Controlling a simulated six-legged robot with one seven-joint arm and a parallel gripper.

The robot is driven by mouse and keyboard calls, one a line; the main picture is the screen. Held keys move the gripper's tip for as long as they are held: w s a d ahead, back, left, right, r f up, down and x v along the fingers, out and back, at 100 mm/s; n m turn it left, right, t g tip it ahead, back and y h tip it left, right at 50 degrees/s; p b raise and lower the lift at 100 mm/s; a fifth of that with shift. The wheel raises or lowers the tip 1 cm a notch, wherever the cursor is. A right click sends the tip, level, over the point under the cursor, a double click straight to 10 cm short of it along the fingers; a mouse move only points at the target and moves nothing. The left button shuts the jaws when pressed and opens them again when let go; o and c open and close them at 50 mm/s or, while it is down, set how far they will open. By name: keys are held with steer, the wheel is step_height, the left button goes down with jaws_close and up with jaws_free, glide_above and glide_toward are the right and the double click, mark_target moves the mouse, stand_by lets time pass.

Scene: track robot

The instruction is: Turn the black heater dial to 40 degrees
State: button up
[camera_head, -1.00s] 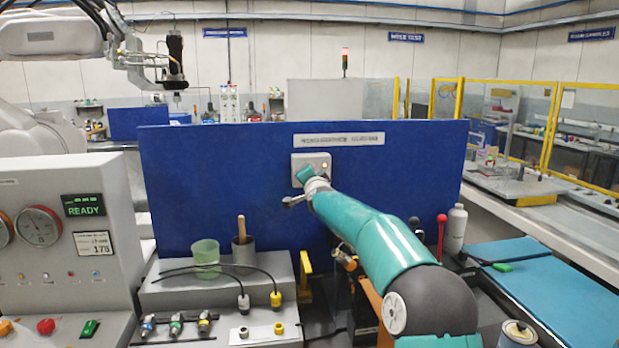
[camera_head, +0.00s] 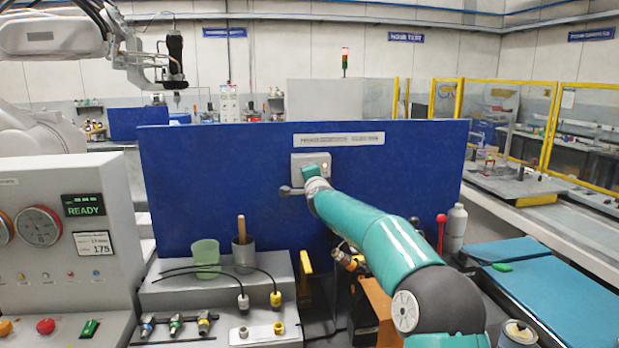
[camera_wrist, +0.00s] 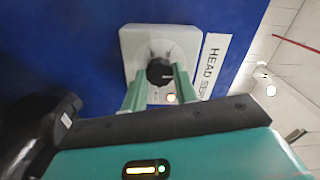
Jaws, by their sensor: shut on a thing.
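In the head view the plate (camera_head: 298,160) shows near the panel's middle, and my gripper (camera_head: 311,170) covers the dial there. I cannot read any degree marks.
The blue panel (camera_head: 220,180) stands upright behind a grey bench with a green cup (camera_head: 205,255) and cables. A red-knobbed lever (camera_head: 441,232) and a pale bottle (camera_head: 456,228) stand right of my arm. A gauge console (camera_head: 60,220) is at left.

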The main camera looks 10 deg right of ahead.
steer(key=o, duration=1)
steer(key=shift+s, duration=0.1)
steer(key=s, duration=1.3)
steer(key=shift+s, duration=0.3)
